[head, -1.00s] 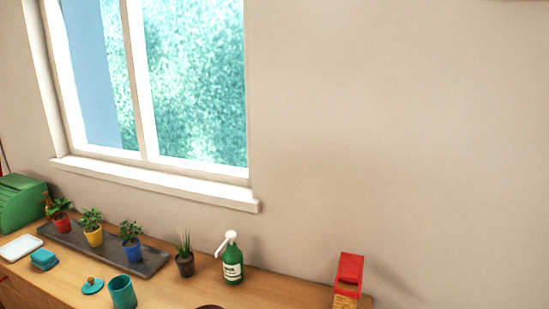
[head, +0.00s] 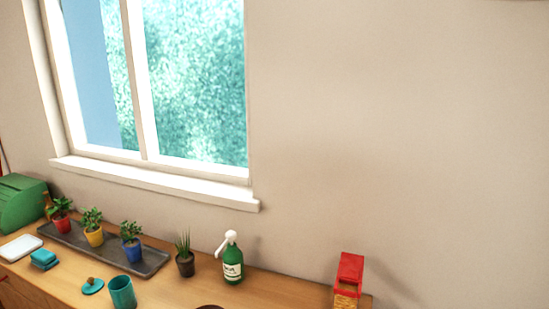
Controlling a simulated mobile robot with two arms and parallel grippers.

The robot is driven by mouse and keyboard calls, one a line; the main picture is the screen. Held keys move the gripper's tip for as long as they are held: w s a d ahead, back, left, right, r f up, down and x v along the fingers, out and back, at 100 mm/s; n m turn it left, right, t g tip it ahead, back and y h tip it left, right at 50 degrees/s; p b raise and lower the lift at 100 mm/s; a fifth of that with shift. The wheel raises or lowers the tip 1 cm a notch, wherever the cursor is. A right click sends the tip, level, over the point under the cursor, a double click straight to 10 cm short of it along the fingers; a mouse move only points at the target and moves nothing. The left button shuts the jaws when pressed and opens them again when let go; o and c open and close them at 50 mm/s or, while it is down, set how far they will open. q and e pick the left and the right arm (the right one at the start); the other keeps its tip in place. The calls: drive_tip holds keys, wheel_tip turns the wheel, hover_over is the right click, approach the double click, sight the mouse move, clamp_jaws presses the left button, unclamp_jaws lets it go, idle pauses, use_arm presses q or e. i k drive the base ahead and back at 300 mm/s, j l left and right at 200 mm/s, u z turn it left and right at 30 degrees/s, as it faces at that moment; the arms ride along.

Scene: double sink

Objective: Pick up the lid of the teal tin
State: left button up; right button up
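The teal lid (head: 92,287) with a small brown knob lies on the wooden counter. The open teal tin (head: 122,293) stands upright just to its right, apart from the lid. The bottom of the tin is close to the lower edge of the view. Neither of my grippers shows in the head view.
A dark tray (head: 152,262) with several potted plants lies behind the lid. A blue sponge stack (head: 44,259) and a white dish (head: 20,247) are to the left. A small dark pot (head: 185,263), a green pump bottle (head: 232,262) and a red-topped object (head: 349,272) stand to the right.

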sight(94, 286)
drive_tip(key=u, duration=1.3)
drive_tip(key=i+j, duration=0.15)
drive_tip(key=j, duration=0.15)
drive_tip(key=i+j+z, duration=0.1)
drive_tip(key=j, duration=0.2)
drive_tip(key=i+j, duration=0.2)
drive_tip(key=j+z, duration=0.05)
drive_tip(key=j, duration=0.05)
